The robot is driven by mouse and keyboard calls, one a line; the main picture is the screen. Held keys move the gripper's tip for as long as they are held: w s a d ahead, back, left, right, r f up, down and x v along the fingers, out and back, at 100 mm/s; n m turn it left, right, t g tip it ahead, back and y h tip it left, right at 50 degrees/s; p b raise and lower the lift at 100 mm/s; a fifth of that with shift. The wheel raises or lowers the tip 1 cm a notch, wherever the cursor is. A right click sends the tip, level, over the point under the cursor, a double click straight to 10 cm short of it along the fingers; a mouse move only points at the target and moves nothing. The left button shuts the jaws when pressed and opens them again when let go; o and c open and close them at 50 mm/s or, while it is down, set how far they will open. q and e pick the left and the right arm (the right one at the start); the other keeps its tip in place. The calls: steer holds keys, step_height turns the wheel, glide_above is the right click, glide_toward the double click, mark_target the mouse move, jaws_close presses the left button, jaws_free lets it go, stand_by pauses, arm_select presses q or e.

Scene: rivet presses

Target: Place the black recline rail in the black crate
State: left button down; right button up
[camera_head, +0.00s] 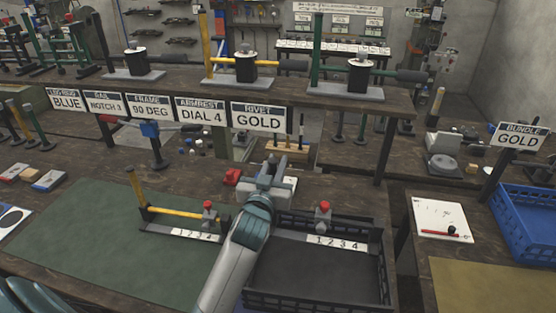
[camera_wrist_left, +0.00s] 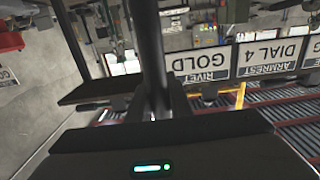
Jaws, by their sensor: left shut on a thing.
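The black crate (camera_head: 260,292) stands at the front centre of the table. A piece with a red knob (camera_head: 323,211) and a white plate numbered 1 2 3 4 (camera_head: 335,242) shows at its back part; it looks like the black recline rail, and I cannot tell whether it rests there or hangs from my grip. My left gripper (camera_head: 270,176) is beyond the crate's back left corner. In the left wrist view it is shut on a black bar (camera_wrist_left: 148,45), apparently the rail.
A yellow rail (camera_head: 175,213) with a red knob lies on the green mat (camera_head: 110,245), left of my arm. A raised shelf (camera_head: 300,92) with presses stands behind. A blue crate (camera_head: 525,222) is at the right, beside a white board (camera_head: 440,218).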

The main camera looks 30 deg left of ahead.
arm_select(q)
steer(key=shift+s+f+b, duration=0.1)
steer(key=shift+f+b, duration=0.2)
steer(key=shift+f, duration=0.15)
steer(key=shift+w+a+f, duration=0.15)
steer(key=shift+w+f, duration=0.15)
steer(key=shift+f, duration=0.05)
steer(key=shift+s, duration=0.1)
steer(key=shift+f, duration=0.1)
step_height(320, 180, down, 7)
steer(key=b, duration=0.7)
steer(key=shift+r, duration=0.2)
